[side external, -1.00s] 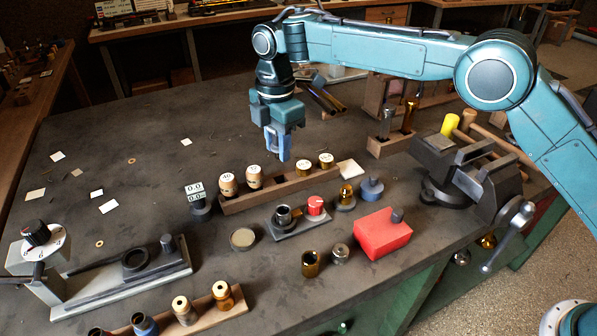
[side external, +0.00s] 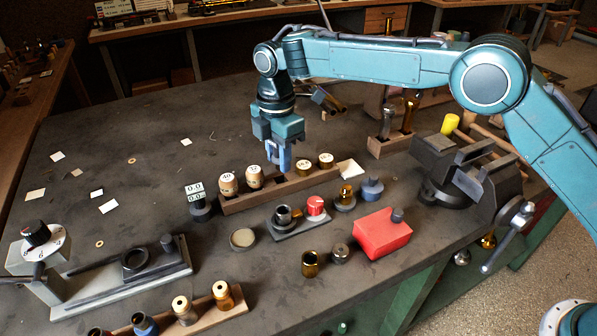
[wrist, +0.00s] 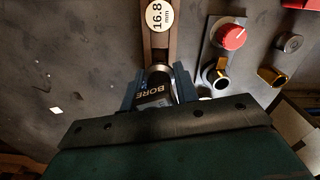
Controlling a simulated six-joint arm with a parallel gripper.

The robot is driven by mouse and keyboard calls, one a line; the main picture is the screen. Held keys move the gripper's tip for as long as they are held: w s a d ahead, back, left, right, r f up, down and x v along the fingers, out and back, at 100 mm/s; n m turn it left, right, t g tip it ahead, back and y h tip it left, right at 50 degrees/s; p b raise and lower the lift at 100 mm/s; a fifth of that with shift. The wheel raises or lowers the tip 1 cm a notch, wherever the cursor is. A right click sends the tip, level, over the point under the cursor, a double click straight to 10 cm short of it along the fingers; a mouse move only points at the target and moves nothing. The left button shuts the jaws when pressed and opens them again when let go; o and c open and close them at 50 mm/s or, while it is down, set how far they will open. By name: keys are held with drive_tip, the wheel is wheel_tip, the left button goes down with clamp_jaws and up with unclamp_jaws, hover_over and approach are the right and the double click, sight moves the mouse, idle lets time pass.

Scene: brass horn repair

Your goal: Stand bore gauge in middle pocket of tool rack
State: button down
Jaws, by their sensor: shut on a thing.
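The bore gauge (wrist: 152,93), a dark piece lettered "BORE", is held between the blue fingers of my gripper (wrist: 158,84) in the wrist view. In the side view my gripper (side external: 279,160) points straight down over the middle gap of the long wooden tool rack (side external: 238,203). The wrist view shows the rack (wrist: 160,52) just beyond the fingers, with a "16.8 mm" cap (wrist: 158,15). The gauge's lower end and the pocket are hidden.
In front of the rack are a fixture with a red knob (side external: 315,205), a brass fitting (side external: 345,197) and a red block (side external: 382,234). A vise (side external: 455,170) stands right. Another wooden block (side external: 378,149) holds two upright tools. Open bench lies at left behind the rack.

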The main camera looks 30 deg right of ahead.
drive_tip(key=shift+f, duration=0.85)
drive_tip(key=shift+f, duration=1.05)
idle(1.0)
drive_tip(key=shift+r, duration=0.5)
drive_tip(key=shift+r, duration=0.3)
drive_tip(key=shift+f, duration=0.3)
idle(2.4)
drive_tip(key=shift+r, duration=0.3)
idle(1.3)
